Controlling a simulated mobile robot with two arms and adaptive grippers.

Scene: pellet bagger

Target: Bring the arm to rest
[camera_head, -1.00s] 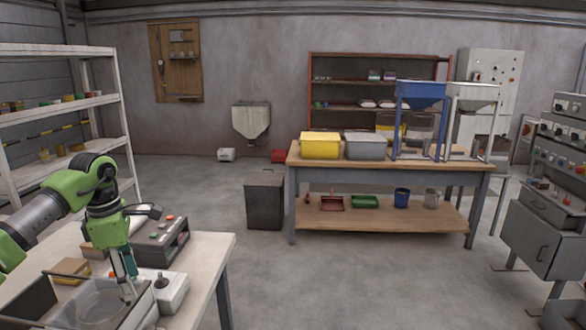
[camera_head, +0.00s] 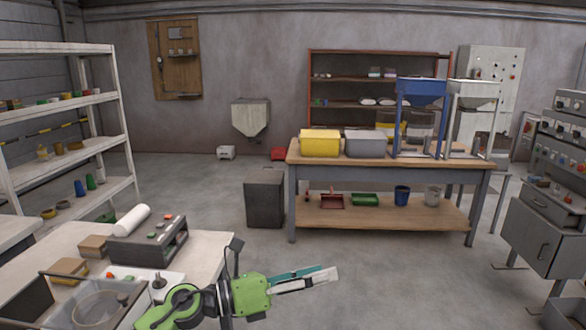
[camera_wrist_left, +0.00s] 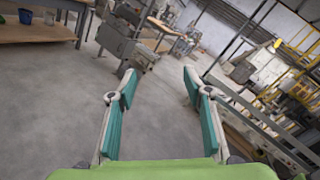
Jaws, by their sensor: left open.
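My left gripper (camera_head: 328,276) is in the lower middle of the head view, past the right edge of the near table (camera_head: 207,262). Its green body lies about level and its fingers point right over bare floor. In the left wrist view the gripper (camera_wrist_left: 157,85) shows two teal-padded fingers spread apart with nothing between them. Only floor and distant machines show beyond the fingertips. My right gripper is not in either view.
The near table holds a control box (camera_head: 148,240), a white roll (camera_head: 131,221) and a clear bin (camera_head: 95,305). A workbench (camera_head: 390,165) with a yellow bin (camera_head: 320,143) and a grey bin (camera_head: 365,144) stands behind. The floor between is open.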

